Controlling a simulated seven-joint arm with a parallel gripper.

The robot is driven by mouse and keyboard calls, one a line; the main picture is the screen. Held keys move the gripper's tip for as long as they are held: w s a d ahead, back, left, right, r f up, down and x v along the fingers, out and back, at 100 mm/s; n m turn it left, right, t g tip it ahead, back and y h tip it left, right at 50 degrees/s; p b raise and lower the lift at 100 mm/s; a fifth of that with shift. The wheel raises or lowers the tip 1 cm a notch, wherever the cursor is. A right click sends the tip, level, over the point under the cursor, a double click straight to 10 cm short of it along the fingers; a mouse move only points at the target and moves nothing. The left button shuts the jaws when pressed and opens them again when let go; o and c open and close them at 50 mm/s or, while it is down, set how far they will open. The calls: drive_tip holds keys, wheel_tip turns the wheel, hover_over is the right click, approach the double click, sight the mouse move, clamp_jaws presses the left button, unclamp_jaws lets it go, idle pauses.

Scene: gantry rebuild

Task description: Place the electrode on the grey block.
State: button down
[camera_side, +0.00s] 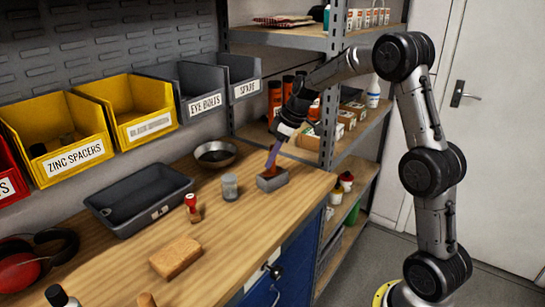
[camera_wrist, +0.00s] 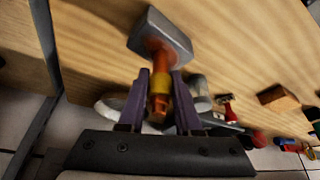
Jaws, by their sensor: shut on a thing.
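The grey block (camera_side: 273,184) sits on the wooden bench near its right end; in the wrist view it is at the top (camera_wrist: 178,32). My gripper (camera_side: 273,157) points down over the block. Its purple fingers (camera_wrist: 160,76) are shut on the electrode, an orange and yellow piece (camera_wrist: 160,90) with a red-brown end. That end overlaps the top of the block in both views. I cannot tell whether it touches the block or is just above it. The fingers hide part of the electrode.
A metal bowl (camera_side: 215,153) and a dark tray (camera_side: 139,198) lie further back. A shelf post (camera_side: 328,120) rises behind to the right. A wooden block (camera_side: 176,257) lies in front.

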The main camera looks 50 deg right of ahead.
drive_tip(key=shift+f, duration=0.1)
drive_tip(key=c, duration=0.6)
unclamp_jaws()
drive_tip(key=v, duration=1.2)
drive_tip(key=s+a+r+m+h, duration=0.1)
drive_tip(key=s+a+r+m, duration=0.1)
drive_tip(key=s+a, duration=0.9)
drive_tip(key=s+a+f+m, duration=0.1)
drive_tip(key=s+a+f, duration=0.2)
drive_tip(key=s, duration=0.4)
drive_tip(key=s+a+f+m+t, duration=0.1)
drive_tip(key=s+a+f, duration=0.1)
drive_tip(key=s, duration=0.6)
drive_tip(key=shift+s+a+f+m+t+h, duration=0.15)
drive_tip(key=shift+a+f+m+t+h, duration=0.2)
drive_tip(key=shift+a, duration=0.3)
